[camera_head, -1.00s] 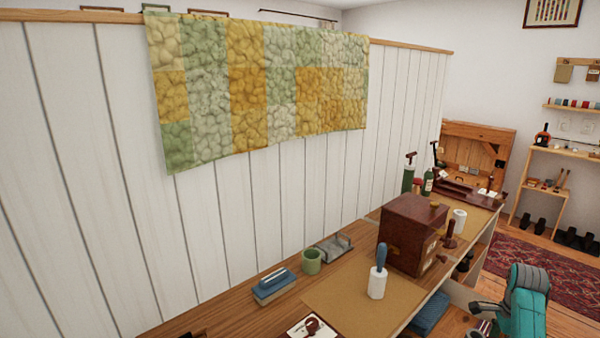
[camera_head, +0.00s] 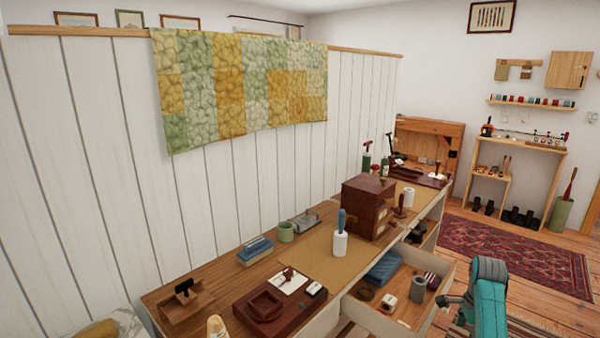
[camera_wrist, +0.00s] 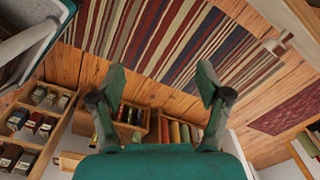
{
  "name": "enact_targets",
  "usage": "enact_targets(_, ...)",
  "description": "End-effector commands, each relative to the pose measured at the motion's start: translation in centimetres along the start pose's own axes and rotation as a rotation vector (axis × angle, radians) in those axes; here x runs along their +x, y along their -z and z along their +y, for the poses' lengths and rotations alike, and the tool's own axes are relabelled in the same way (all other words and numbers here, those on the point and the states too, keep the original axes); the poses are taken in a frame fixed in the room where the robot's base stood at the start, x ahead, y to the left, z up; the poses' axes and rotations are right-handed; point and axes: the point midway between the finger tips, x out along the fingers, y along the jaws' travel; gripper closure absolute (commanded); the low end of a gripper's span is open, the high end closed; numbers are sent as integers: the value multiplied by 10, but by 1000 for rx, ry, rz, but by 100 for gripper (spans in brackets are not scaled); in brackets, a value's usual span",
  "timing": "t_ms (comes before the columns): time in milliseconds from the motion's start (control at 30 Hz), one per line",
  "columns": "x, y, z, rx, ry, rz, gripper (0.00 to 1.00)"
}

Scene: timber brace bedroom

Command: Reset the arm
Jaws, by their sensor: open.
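In the wrist view my gripper (camera_wrist: 160,88) is open, with its two dark green fingers spread apart and nothing between them. Beyond the fingers are plank floor and a striped rug (camera_wrist: 185,40), with some distance between. In the head view my teal arm stands at the lower right, to the right of an open drawer (camera_head: 420,312). The gripper's fingers cannot be made out clearly there.
A long wooden bench (camera_head: 225,262) runs along the white panelled wall, bearing a dark wooden box (camera_head: 366,208) and a blue-handled roller (camera_head: 340,242). The drawer juts out holding small items. A red rug (camera_head: 515,255) lies on the floor beyond. Shelves (camera_head: 515,145) stand at the far wall.

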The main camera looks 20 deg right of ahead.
Motion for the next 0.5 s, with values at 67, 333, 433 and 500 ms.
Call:
enact_targets(67, 9, -7, 2, -19, 8, 1, 24)
enact_targets(333, 41, -29, 12, -99, 52, 11, 24)
enact_targets(433, 57, -40, 18, -141, 76, 16, 24)
enact_targets(500, 69, -50, 24, -175, 96, 21, 24)
